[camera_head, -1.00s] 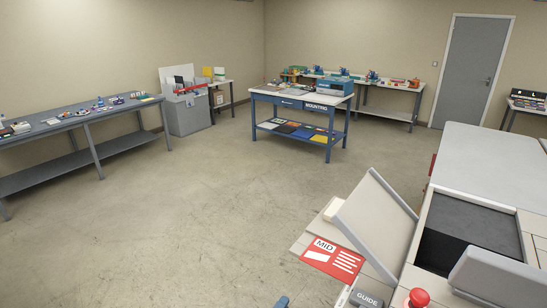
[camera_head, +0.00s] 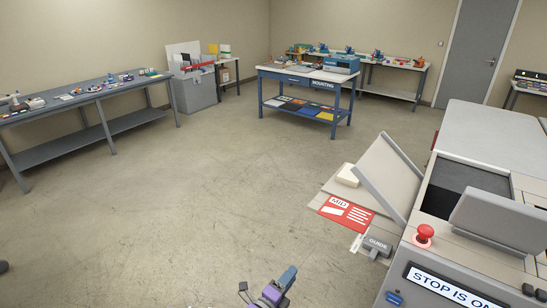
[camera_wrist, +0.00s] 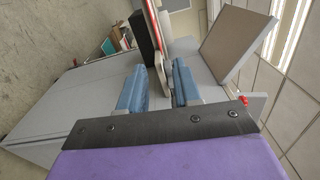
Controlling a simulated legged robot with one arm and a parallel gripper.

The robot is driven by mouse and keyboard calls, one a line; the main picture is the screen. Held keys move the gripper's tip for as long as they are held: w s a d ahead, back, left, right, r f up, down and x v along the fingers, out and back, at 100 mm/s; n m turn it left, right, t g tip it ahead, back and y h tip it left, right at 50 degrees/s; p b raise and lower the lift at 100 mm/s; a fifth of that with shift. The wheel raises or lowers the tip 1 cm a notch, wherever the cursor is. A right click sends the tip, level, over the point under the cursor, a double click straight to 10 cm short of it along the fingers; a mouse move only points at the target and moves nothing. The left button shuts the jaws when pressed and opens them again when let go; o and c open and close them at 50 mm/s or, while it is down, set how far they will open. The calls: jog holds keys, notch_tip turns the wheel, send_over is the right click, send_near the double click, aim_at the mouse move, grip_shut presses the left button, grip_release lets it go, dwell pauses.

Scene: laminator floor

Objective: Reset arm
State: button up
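My gripper (camera_head: 272,293) shows at the bottom edge of the head view, purple and blue, low in front of the laminator and apart from it. In the wrist view, the two blue fingers of my gripper (camera_wrist: 160,80) stand apart with a gap between them. I see nothing held in the gap; grey machine parts show behind it. Most of my arm is out of view.
The laminator (camera_head: 490,135) fills the right side, with a tilted panel, a red stop button (camera_head: 424,235) and a "STOP IS ON" display (camera_head: 455,290). A blue mounting table (camera_head: 310,75) and a grey bench (camera_head: 80,105) stand farther back. The floor (camera_head: 220,190) between is clear.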

jog(key=s+d+r+m+g+h, duration=0.3)
jog(key=s+d+r+m+g, duration=0.15)
jog(key=d+r+m, duration=0.4)
jog(key=s+d+r+m+g+h, duration=0.3)
jog(key=d+r+m+g, duration=0.35)
jog(key=d+m, duration=0.3)
jog(key=s+d+r+m+g+y, duration=0.25)
jog(key=s+d+m+g, duration=0.2)
jog(key=s+m, duration=0.35)
jog(key=s+a+r+m+g+y, duration=0.1)
jog(key=s+a+m+g+y, duration=0.15)
jog(key=s+m+y, duration=0.7)
jog(key=s+a+r+m+t+y, duration=0.1)
jog(key=s+a+m+y, duration=0.4)
jog(key=s+a+m, duration=0.5)
jog(key=shift+s+a+r+t, duration=0.3)
jog(key=shift+s+a+r, duration=0.15)
jog(key=shift+s, duration=0.35)
